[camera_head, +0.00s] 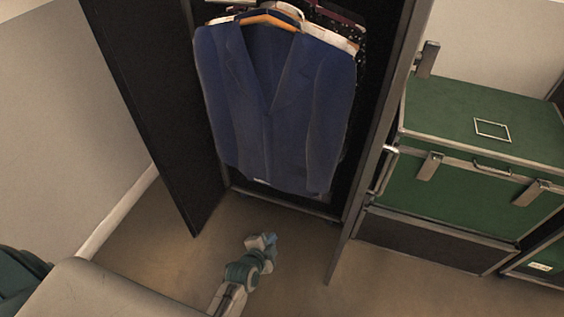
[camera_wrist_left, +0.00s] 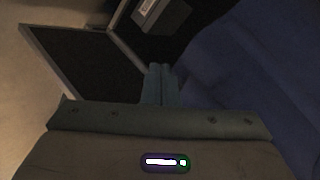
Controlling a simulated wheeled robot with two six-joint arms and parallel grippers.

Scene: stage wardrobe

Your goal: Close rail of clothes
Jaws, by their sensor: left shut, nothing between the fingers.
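A dark wardrobe case stands open in the head view, with a rail of clothes inside. A blue jacket (camera_head: 275,110) hangs at the front on a wooden hanger (camera_head: 268,20), with other garments behind it. The left door (camera_head: 150,90) stands swung open toward me, and the right door (camera_head: 375,130) is open too, with a metal handle on it. My left gripper (camera_head: 268,240) is low in front of the opening, below the jacket, touching nothing that I can see. In the left wrist view its fingers (camera_wrist_left: 160,82) are together and empty, with the blue jacket (camera_wrist_left: 250,70) to their right. My right gripper is not in view.
A green trunk (camera_head: 485,110) with metal latches stands right of the wardrobe, on a dark base. A pale wall (camera_head: 60,110) is at the left. The floor (camera_head: 310,260) before the opening is clear apart from my arm.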

